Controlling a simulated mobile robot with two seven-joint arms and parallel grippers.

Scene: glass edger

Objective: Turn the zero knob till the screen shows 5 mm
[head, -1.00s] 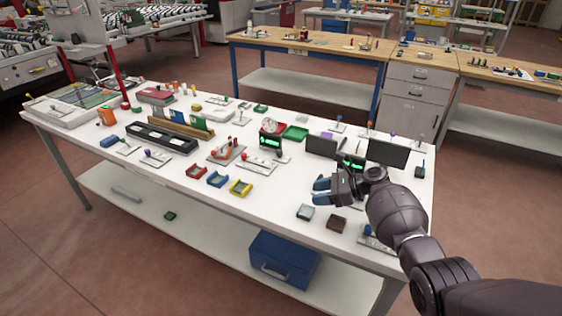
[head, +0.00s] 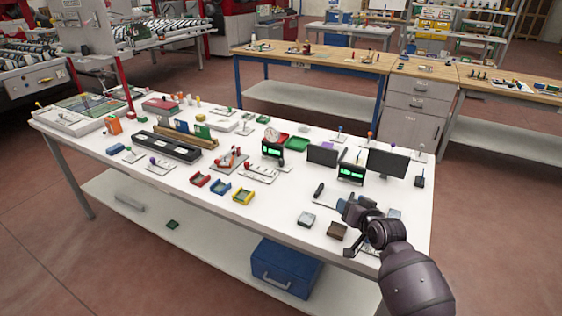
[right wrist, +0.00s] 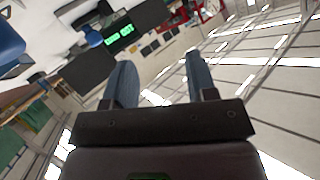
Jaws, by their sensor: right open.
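A small black readout with green lit digits (head: 351,173) stands on the white table, below and between two dark monitors. A second green readout (head: 272,150) stands further left. The digits are too small to read. A green lit screen (right wrist: 120,38) also shows in the right wrist view. I cannot make out the zero knob for certain; a small dark upright piece (head: 319,189) stands left of the nearer readout. My right gripper (head: 345,205) is over the table's front right part, apart from the readouts. In the right wrist view its fingers (right wrist: 160,78) are spread with nothing between them. My left gripper is not in view.
Dark monitors (head: 387,163) stand behind the nearer readout. A grey tray (head: 306,219) and a brown tray (head: 337,230) lie near my right gripper.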

